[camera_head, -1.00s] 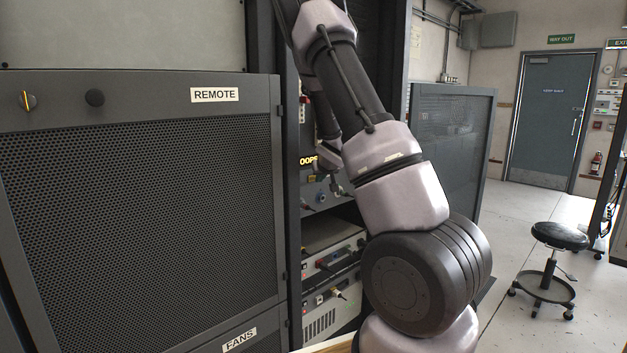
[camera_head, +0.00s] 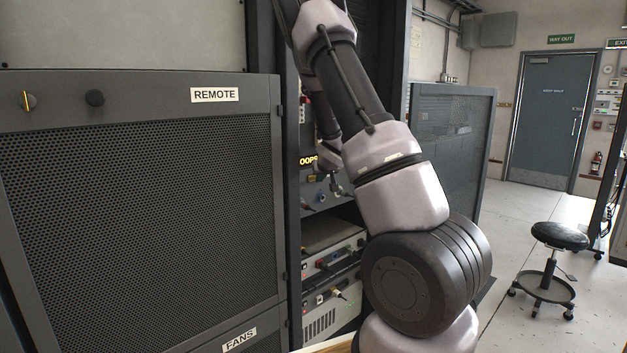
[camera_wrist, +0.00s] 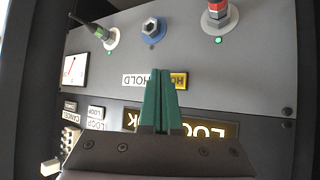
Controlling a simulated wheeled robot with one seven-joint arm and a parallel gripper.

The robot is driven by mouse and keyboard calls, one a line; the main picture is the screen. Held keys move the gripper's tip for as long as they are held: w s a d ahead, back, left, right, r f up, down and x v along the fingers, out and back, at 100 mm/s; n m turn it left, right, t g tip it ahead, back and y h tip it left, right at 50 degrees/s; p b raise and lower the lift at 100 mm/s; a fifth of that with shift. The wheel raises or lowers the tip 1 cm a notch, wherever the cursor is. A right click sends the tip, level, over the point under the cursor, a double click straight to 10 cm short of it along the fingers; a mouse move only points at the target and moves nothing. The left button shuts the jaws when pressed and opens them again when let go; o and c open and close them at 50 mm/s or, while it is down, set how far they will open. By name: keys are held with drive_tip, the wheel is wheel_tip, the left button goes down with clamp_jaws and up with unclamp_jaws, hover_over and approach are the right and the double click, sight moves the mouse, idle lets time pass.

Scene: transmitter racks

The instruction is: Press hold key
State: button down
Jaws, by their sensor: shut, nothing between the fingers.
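My gripper (camera_wrist: 160,74) is shut and empty, its two green fingers together in the wrist view. The fingertips are in front of the panel, between a white HOLD label (camera_wrist: 134,80) and an amber key (camera_wrist: 180,80) with partly hidden lettering. The fingers cover part of the key. I cannot tell whether the tips touch it. In the head view my arm reaches into the rack, and the fingertips there are too small to make out.
A mesh cabinet door (camera_head: 140,200) stands left of the arm. A stool (camera_head: 548,262) is on the right.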

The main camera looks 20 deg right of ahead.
drive_tip(key=shift+w, duration=0.1)
idle(0.3)
drive_tip(key=shift+w+a, duration=0.1)
drive_tip(key=shift+w, duration=0.2)
drive_tip(key=shift+w, duration=0.1)
idle(0.4)
drive_tip(key=shift+s, duration=0.5)
drive_tip(key=s+d, duration=0.2)
drive_tip(key=s, duration=0.3)
drive_tip(key=shift+s+d, duration=0.15)
drive_tip(key=shift+s, duration=0.2)
idle(0.5)
